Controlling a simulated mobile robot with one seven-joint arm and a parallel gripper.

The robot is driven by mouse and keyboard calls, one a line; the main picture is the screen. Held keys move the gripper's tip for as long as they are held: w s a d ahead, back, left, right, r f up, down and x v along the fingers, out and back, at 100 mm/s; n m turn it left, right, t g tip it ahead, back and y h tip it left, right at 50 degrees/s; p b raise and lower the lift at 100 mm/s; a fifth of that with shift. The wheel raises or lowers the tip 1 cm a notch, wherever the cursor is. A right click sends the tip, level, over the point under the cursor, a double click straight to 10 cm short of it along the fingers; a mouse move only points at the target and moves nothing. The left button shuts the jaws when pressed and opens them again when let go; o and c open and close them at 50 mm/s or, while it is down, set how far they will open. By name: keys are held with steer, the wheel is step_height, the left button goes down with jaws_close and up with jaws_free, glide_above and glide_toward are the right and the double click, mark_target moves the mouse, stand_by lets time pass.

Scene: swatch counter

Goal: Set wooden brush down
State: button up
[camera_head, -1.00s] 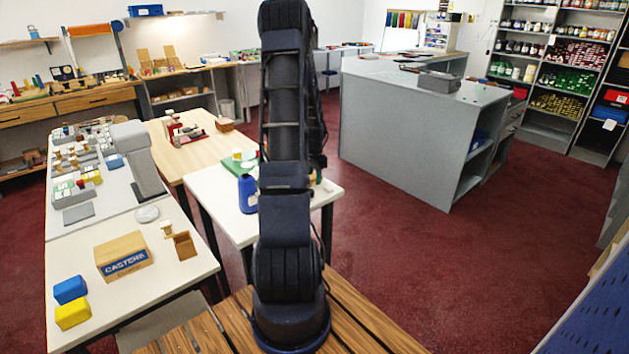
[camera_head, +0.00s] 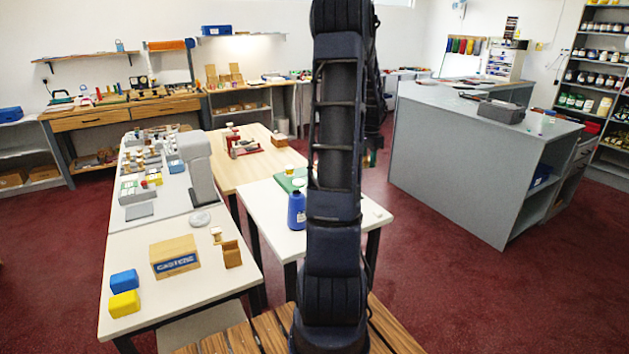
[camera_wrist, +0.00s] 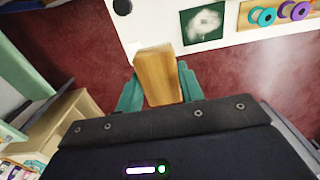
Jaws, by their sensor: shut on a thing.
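The wooden brush (camera_wrist: 157,77) shows in the wrist view as a plain tan wooden block. It sits between the two green fingertips of my gripper (camera_wrist: 160,88), which is shut on it. No surface touches the brush that I can make out. In the head view my dark arm stands upright across the middle, and the gripper and brush cannot be made out there.
A cream table (camera_head: 128,217) at the left holds a CASTENE box (camera_head: 174,257), blue (camera_head: 124,281) and yellow (camera_head: 124,303) blocks. A white table (camera_head: 262,212) bears a blue bottle (camera_head: 296,211). A grey counter (camera_head: 460,150) stands right. Red floor (camera_head: 420,300) is open between.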

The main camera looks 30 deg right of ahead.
steer(key=w+a+f+n, duration=0.1)
steer(key=w+a+n, duration=0.6)
steer(key=w+a, duration=1.8)
steer(key=w+a+f+n, duration=0.1)
steer(key=w+a+n, duration=0.15)
steer(key=a, duration=0.85)
steer(key=w+a+n, duration=0.2)
steer(key=w+a, duration=0.2)
steer(key=a, duration=0.6)
steer(key=n, duration=0.7)
glide_above(146, 241)
step_height(146, 241, down, 3)
steer(key=shift+m, duration=0.25)
step_height(146, 241, down, 20)
steer(key=shift+r, duration=0.2)
steer(key=o, duration=0.6)
steer(key=shift+f, duration=0.15)
steer(key=shift+c, duration=0.2)
steer(key=o, duration=0.4)
